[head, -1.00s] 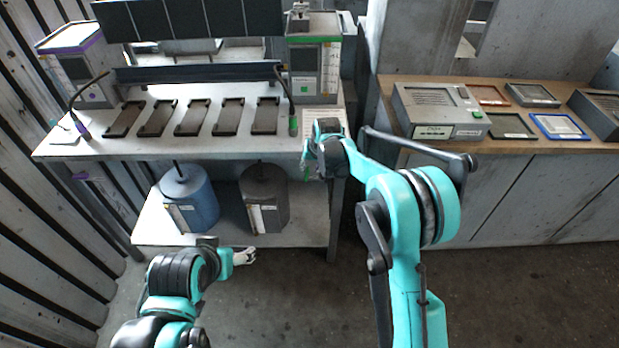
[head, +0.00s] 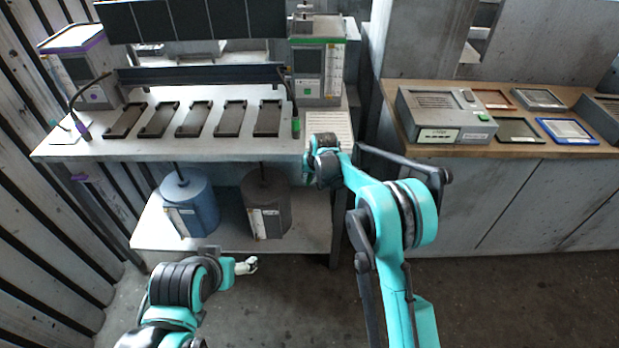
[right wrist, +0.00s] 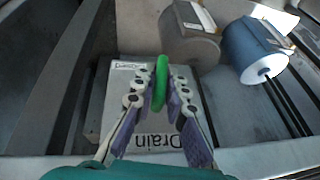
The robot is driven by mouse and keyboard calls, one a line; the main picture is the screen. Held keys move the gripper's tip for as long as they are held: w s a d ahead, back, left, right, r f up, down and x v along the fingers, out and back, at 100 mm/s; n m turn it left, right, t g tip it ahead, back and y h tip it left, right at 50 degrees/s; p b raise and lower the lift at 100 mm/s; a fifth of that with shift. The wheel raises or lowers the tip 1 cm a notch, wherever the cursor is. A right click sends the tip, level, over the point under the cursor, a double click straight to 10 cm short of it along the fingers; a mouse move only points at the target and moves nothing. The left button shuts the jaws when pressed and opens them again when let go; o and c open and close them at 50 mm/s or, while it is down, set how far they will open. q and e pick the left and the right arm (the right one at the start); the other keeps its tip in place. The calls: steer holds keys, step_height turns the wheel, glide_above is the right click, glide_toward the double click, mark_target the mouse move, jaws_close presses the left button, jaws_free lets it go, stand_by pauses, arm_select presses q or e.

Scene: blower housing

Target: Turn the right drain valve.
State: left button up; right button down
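The right drain valve shows as a green handle (right wrist: 161,82) in the right wrist view, seen almost edge-on. My right gripper (right wrist: 161,88) has one finger on each side of the handle. The fingertips are close to it, but I cannot tell whether they press on it. A plate with upside-down "Drain" lettering (right wrist: 150,142) lies below. In the head view, my right gripper (head: 311,170) is at the bench's front right corner, and the arm largely hides the valve. My left gripper (head: 246,265) is low in front of the lower shelf, away from the valve; its finger state is unclear.
A blue canister (head: 190,205) and a dark grey canister (head: 267,205) stand on the lower shelf (head: 230,240). Dark slotted trays (head: 193,120) line the bench top. A wooden-topped counter (head: 400,130) with a grey device (head: 440,115) stands right of my right arm.

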steer(key=shift+y, duration=0.4)
steer(key=y, duration=0.2)
steer(key=shift+d+m+y, duration=0.25)
steer(key=shift+m+y, duration=0.05)
steer(key=shift+m, duration=0.1)
steer(key=m+y, duration=0.1)
steer(key=y, duration=0.3)
steer(key=shift+f+t, duration=0.15)
steer(key=shift+t, duration=0.25)
steer(key=m+y, duration=0.1)
steer(key=y, duration=0.3)
steer(key=shift+d+f+t, duration=0.1)
steer(key=shift+f+t, duration=0.05)
steer(key=shift+t, duration=0.25)
steer(key=shift+m+t+y, duration=0.5)
steer(key=shift+m+y, duration=0.1)
steer(key=shift+y, duration=1)
steer(key=c, duration=1.6)
jaws_free()
